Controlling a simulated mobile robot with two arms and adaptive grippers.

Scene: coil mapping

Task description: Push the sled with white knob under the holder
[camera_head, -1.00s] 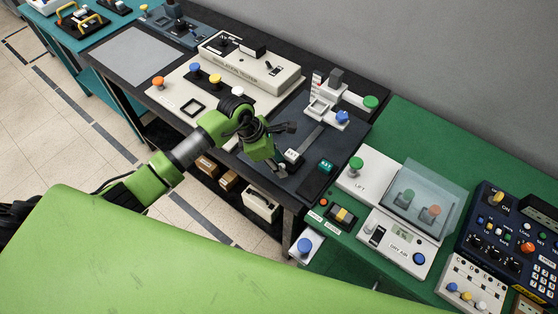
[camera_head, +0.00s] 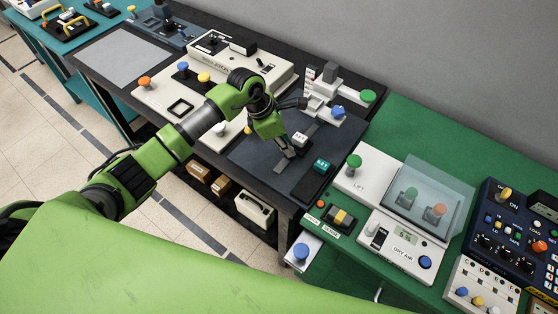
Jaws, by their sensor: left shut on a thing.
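The sled, with a small white labelled block (camera_head: 300,139) on it, sits on the dark plate (camera_head: 252,152) in front of the holder. The holder (camera_head: 322,106) is a white and grey fixture with a blue knob (camera_head: 338,111) and a green knob (camera_head: 368,96), at the back of the plate. My left gripper (camera_head: 285,160) is low over the plate, shut on the sled just in front of the white block. Its fingers hide the grip and the white knob. A gap shows between block and holder. My right gripper is not in view.
A cream device (camera_head: 240,66) and panel with coloured knobs lie left. The green table (camera_head: 434,167) on the right holds a lift unit and a dry-air box (camera_head: 403,240).

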